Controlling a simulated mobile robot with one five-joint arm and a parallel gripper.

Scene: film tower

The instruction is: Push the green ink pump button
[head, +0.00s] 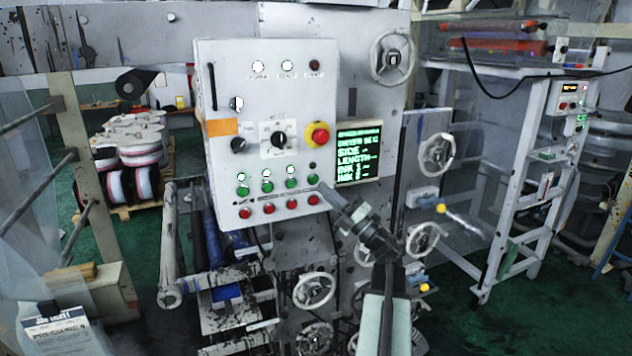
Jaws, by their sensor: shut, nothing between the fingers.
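The white control panel (222,75) has a row of green buttons with red buttons below. Labels by the buttons are too small to read, so I cannot tell which green button is the ink pump one. The rightmost green button (313,180) is closest to my gripper (324,189). The other green buttons (291,183) run to the left. My gripper is shut and empty, its tips just right of and slightly below the rightmost green button. I cannot tell whether it touches the panel.
A red emergency-stop knob (319,135) and a black rotary switch (279,139) sit above the buttons. A green-text display (359,152) is right of the panel. Handwheels (315,290) stick out below. Green floor (480,325) is open at the right.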

